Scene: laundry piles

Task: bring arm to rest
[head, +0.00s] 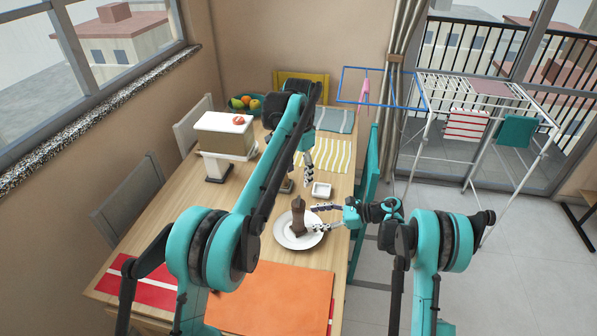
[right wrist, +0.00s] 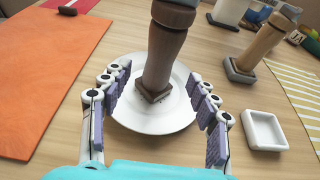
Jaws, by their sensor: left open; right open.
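My right gripper (head: 318,217) is open at the right side of a white plate (head: 280,240). A dark brown wooden mill (head: 298,217) stands on the plate (right wrist: 125,118). In the right wrist view the mill (right wrist: 162,52) rises beyond and between the spread fingers of my right gripper (right wrist: 160,112), with gaps on both sides. My left gripper (head: 308,168) is open, pointing down over the table near the striped placemat (head: 335,155). Its arm crosses the middle of the head view and hides part of the table.
A small white square dish (head: 321,190) is beside the plate. A lighter wooden mill (right wrist: 262,45) stands behind it. An orange placemat (head: 285,295) lies in front. A fruit bowl (head: 243,110) and white-topped box (head: 224,125) are farther back. A drying rack (head: 470,90) stands right.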

